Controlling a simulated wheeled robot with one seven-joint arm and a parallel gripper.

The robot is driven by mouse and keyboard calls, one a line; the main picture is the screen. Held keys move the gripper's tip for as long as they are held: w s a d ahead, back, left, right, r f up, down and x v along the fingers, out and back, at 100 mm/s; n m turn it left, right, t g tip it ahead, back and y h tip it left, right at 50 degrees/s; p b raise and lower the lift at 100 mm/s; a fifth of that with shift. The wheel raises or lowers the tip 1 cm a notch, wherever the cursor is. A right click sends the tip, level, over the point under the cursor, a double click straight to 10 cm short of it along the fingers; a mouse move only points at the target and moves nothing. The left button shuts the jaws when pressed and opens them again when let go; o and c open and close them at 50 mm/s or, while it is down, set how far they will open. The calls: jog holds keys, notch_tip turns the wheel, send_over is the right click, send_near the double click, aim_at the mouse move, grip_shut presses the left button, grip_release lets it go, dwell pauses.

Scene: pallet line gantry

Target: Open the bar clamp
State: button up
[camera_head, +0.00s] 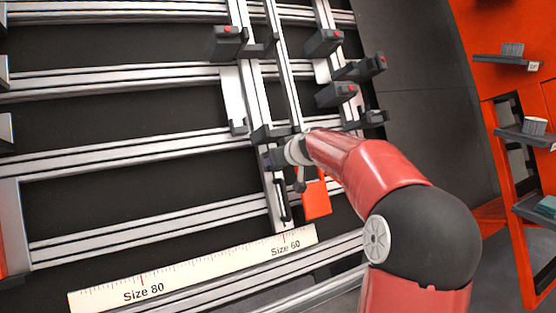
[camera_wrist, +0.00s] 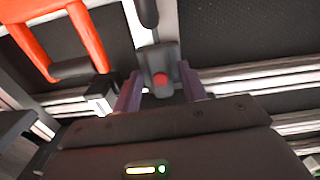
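In the wrist view, a dark grey clamp block with a red button (camera_wrist: 160,80) sits between the two purple fingers of my gripper (camera_wrist: 161,92). The fingers are close along both of its sides; whether they press on it I cannot tell. A dark rod runs up from the block. My wrist and fingers hide much of the block there. An orange piece (camera_head: 316,198) hangs just right of my gripper; its open frame shows in the wrist view (camera_wrist: 85,30).
Other dark blocks with red buttons (camera_head: 228,40) (camera_head: 325,40) (camera_head: 335,94) sit above on the rack. Silver rails (camera_head: 120,150) cross the dark panel. A ruler strip marked Size 80 and Size 60 (camera_head: 200,266) lies below. Orange shelving (camera_head: 500,30) stands at the right.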

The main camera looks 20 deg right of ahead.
jog(key=shift+s, duration=0.1)
jog(key=v, duration=0.9)
dwell(1.4)
